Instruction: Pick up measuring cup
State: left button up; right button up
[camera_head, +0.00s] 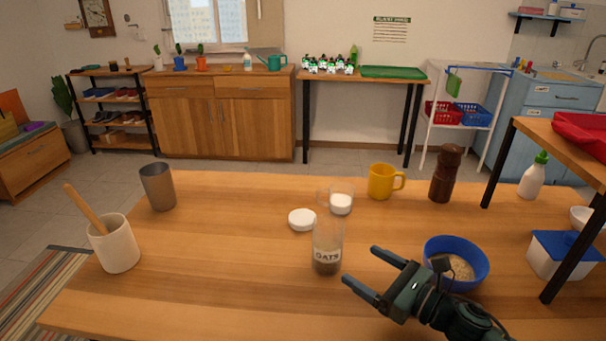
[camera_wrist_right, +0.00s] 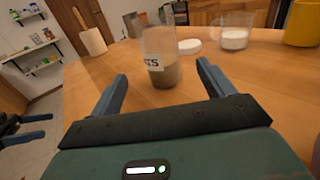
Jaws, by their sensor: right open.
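A small clear cup with a side handle, which looks like the measuring cup (camera_head: 341,204), stands upright on the table with white contents. It also shows in the right wrist view (camera_wrist_right: 235,38), beyond the right fingertip. My right gripper (camera_head: 360,266) is open and empty, in front of and to the right of the cup. Its fingers point toward a clear jar labelled OATS (camera_head: 327,262), which appears just past the fingertips in the right wrist view (camera_wrist_right: 162,70). My left gripper (camera_wrist_right: 40,127) shows at the left edge of the wrist view, fingers apart and empty.
A round white lid (camera_head: 302,219) lies left of the cup. A yellow mug (camera_head: 381,182) and a brown grinder (camera_head: 446,175) stand behind. A blue bowl (camera_head: 456,254) is beside my right gripper. A grey tumbler (camera_head: 158,188) and utensil crock (camera_head: 115,247) stand left.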

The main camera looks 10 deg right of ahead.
aim_at(335, 199)
jog(key=k, duration=1)
